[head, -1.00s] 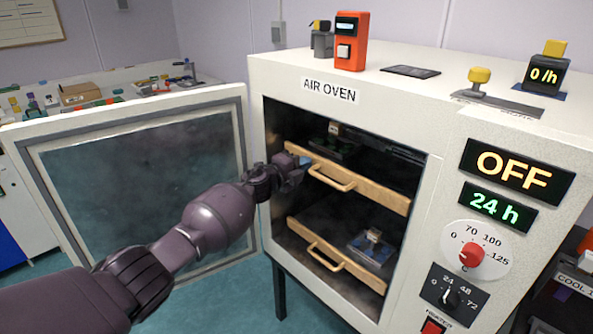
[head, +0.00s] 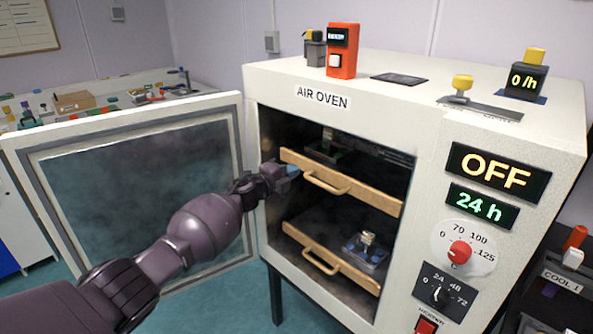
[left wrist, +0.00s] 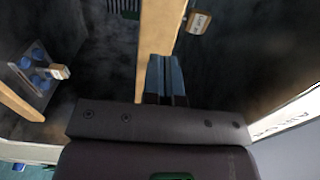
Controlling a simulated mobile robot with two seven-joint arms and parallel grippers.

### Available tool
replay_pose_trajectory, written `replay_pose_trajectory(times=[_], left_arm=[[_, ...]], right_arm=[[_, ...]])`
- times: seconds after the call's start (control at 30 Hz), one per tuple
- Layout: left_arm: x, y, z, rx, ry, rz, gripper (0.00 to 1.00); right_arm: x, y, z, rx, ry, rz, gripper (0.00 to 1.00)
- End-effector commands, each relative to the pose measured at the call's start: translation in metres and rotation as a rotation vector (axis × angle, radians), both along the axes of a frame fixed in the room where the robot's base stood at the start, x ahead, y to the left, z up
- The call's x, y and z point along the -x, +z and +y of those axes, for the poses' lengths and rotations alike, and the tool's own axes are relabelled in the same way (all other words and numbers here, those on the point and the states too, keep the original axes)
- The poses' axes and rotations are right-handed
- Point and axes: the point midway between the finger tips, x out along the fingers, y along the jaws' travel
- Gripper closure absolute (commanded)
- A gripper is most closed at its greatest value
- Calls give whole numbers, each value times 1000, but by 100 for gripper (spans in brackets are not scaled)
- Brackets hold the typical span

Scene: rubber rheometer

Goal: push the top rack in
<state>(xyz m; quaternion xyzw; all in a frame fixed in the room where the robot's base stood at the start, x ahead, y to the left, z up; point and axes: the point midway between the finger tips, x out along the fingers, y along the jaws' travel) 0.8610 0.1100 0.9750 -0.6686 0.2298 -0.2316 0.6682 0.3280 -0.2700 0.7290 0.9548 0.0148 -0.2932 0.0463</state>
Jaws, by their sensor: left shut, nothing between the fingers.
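The top rack (head: 365,193) is a shelf in the open air oven (head: 262,84), with a light wooden front board and a wooden loop handle (head: 326,182). A small tagged item (head: 325,147) sits on it. My left gripper (head: 291,171) is shut and empty at the left end of the front board, left of the handle. In the left wrist view its blue-grey fingertips (left wrist: 166,72) overlap the wooden board (left wrist: 155,35). I cannot tell for sure whether they touch it. My right gripper is out of view.
The bottom rack (head: 312,250), with its own handle, holds a tray with a tagged sample (head: 366,248). The oven's glass door (head: 140,190) stands open at the left, behind my left arm. The control panel (head: 450,255) is right of the opening.

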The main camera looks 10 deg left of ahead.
Motion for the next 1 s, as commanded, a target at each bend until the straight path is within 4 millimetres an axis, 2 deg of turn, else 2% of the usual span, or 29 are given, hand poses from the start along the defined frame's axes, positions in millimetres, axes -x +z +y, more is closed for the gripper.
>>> replay_pose_trajectory(times=[0.07, 0.23, 0.6, 0.87, 0.97, 1.0], left_arm=[[9, 5, 10, -3, 1, -3, 100], [32, 3, 28, -3, 1, -2, 100], [73, -1, 59, -3, -1, 2, 100], [77, -3, 70, 16, 40, 17, 100], [74, 11, 69, 82, 83, 25, 100], [73, 23, 67, 123, 100, 25, 100]], right_arm=[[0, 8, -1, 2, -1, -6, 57], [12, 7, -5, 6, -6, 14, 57], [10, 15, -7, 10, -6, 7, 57], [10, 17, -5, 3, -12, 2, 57], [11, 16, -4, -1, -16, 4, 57], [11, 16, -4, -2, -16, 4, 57]])
